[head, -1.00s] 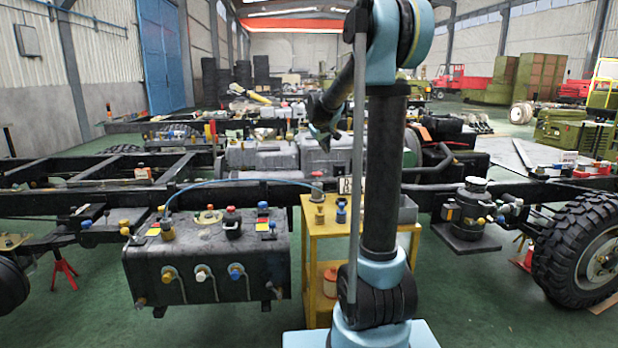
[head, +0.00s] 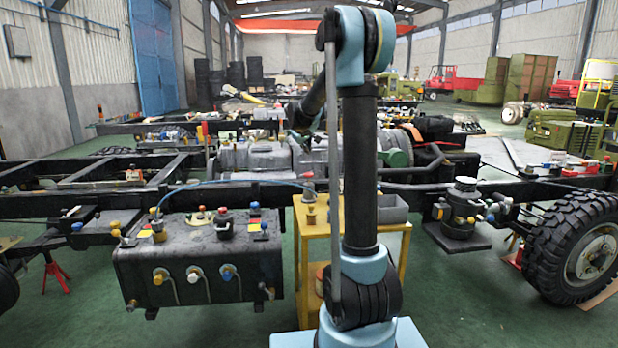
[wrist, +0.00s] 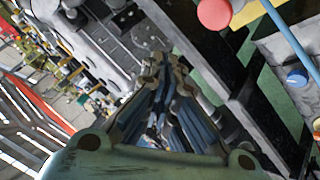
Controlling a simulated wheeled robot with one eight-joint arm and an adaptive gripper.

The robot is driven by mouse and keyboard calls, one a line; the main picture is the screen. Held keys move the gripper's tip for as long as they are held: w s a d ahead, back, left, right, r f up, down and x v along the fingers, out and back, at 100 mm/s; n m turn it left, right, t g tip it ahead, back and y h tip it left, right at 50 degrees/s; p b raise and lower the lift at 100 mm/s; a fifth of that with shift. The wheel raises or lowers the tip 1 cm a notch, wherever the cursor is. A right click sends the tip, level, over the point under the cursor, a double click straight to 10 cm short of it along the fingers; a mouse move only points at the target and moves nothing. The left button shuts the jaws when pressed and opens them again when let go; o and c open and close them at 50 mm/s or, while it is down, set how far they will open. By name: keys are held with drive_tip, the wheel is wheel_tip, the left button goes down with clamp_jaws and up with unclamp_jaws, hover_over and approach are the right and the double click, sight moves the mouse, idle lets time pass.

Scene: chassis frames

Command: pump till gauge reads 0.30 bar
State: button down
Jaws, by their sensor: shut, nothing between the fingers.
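The pump (head: 308,188), a small upright post with a reddish top, stands on the yellow cart, with a blue hose (head: 235,181) running left from it to the dark tank. In the wrist view a round red knob (wrist: 214,12) shows at the top, beside the blue hose (wrist: 290,40); it looks like the pump's top. My gripper (wrist: 165,68) is shut and empty, apart from the knob. In the head view it is small and dark, behind and above the cart, partly hidden by my arm. No gauge face or reading is visible; my arm column covers part of the cart top.
The yellow cart (head: 316,231) has a grey bin (head: 393,208) at its right. The dark tank (head: 190,262) with several caps and valves hangs left of the cart. Chassis rails (head: 80,203) run behind, and a large wheel (head: 585,250) stands at right. Green floor is open in front.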

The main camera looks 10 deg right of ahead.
sight(307, 173)
drive_tip(key=shift+f, duration=3.75)
drive_tip(key=shift+s+f, duration=0.1)
drive_tip(key=shift+f, duration=1.4)
drive_tip(key=shift+r, duration=0.1)
idle(0.3)
drive_tip(key=shift+r, duration=1.5)
drive_tip(key=shift+r, duration=2.5)
